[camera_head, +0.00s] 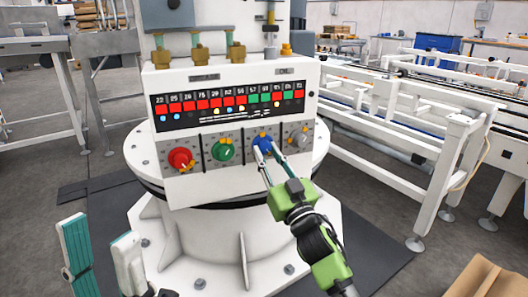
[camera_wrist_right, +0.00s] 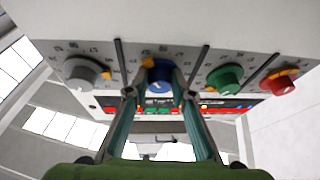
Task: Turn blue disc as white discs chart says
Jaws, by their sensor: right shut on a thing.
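The blue disc (camera_head: 262,143) is a knob on the white control panel, third from the left. My right gripper (camera_head: 268,148) is shut on it, one finger on each side; the right wrist view also shows the blue disc (camera_wrist_right: 158,78) between the fingers (camera_wrist_right: 158,92). An orange pointer mark shows at its edge. The display (camera_head: 230,103) above has a row of numbers, red and green cells, and lit dots in white, yellow and blue. The numbers are too small to read surely. My left gripper (camera_head: 103,258) is open and empty at the lower left.
A red knob (camera_head: 180,159), a green knob (camera_head: 223,149) and a grey knob (camera_head: 299,135) share the panel, split by dark vertical bars. White conveyor frames (camera_head: 440,150) stand at the right. A cardboard box (camera_head: 485,280) is at the lower right.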

